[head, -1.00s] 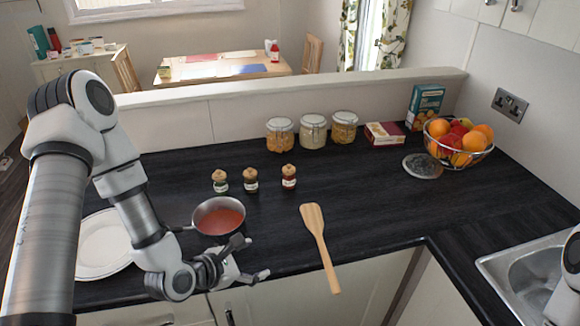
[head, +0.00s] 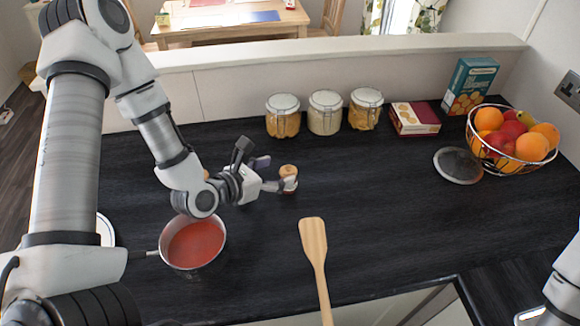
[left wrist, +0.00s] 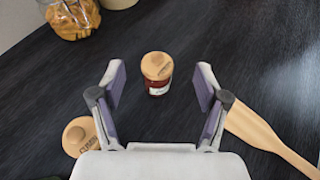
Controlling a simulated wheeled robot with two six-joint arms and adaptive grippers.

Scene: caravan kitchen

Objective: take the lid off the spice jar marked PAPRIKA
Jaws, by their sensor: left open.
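A small spice jar with a wooden knobbed lid (head: 289,172) and dark red contents stands upright on the counter. In the left wrist view the jar (left wrist: 158,88) is between my open left fingers and a little ahead, with gaps on both sides. Its lid is on; the lettering is too small to read surely. My left gripper (head: 272,174) is open, close to the jar's left side. Another wooden lid (left wrist: 80,136) with lettering is left of my left gripper in the wrist view. The other spice jars are mostly hidden behind my left arm in the head view. My right gripper is out of view.
A pot of red sauce (head: 194,243) stands below my left gripper. A wooden spatula (head: 315,250) lies to the right. Clip-top jars (head: 325,113), boxes (head: 414,118), a round lid (head: 458,166) and a fruit basket (head: 508,166) stand further back. The counter's middle right is clear.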

